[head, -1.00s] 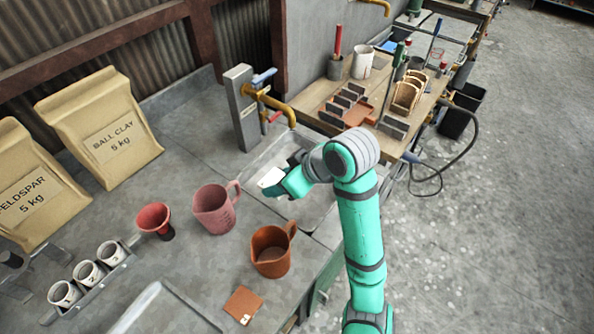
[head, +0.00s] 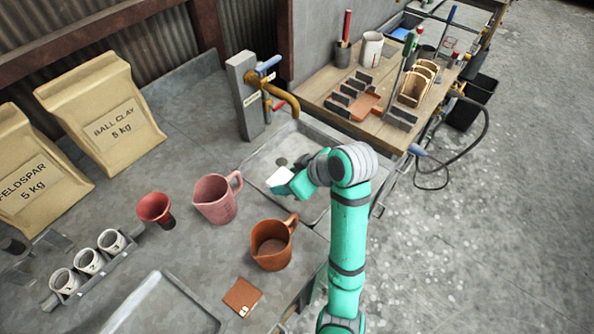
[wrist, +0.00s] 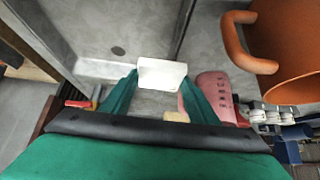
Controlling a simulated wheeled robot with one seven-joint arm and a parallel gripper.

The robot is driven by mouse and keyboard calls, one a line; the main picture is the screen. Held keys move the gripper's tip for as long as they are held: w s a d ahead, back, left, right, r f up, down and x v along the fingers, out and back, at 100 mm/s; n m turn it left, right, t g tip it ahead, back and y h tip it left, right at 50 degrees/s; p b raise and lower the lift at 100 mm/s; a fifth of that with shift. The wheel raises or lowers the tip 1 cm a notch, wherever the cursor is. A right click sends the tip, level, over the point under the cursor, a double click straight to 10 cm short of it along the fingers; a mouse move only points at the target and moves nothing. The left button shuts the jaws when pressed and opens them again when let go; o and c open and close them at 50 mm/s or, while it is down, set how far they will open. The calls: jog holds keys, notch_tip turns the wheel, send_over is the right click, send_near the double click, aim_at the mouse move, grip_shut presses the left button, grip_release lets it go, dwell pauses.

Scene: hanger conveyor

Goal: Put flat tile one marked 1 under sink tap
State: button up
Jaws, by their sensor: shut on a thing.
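My gripper (head: 287,185) is shut on a flat white tile (head: 279,176) and holds it over the grey sink basin (head: 262,163). In the wrist view the tile (wrist: 162,74) sits between my green fingers (wrist: 160,94), and no mark can be read on it. The brass sink tap (head: 280,94), with blue and red levers, stands on a grey post behind the basin. Its spout end is behind the tile, a little to the right in the head view. The drain (head: 281,161) shows just behind the tile.
A pink jug (head: 214,202) and a brown jug (head: 271,250) stand beside the basin's near side. A brown tile (head: 242,297), a red funnel (head: 155,209) and a rack of cups (head: 88,262) are on the counter. A wooden bench (head: 330,95) stands beyond the sink.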

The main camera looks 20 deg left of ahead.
jog(key=w+f, duration=0.3)
jog(key=w, duration=0.1)
jog(key=w+a+f, duration=0.1)
jog(key=w+f, duration=0.2)
jog(key=w, duration=0.1)
jog(key=w+f, duration=0.2)
jog(key=w, duration=0.3)
jog(key=shift+a+f, duration=0.2)
jog(key=shift+f, duration=0.2)
jog(key=shift+w+f, duration=0.45)
jog(key=shift+f, duration=1.6)
jog(key=shift+f, duration=0.15)
jog(key=o, duration=1.2)
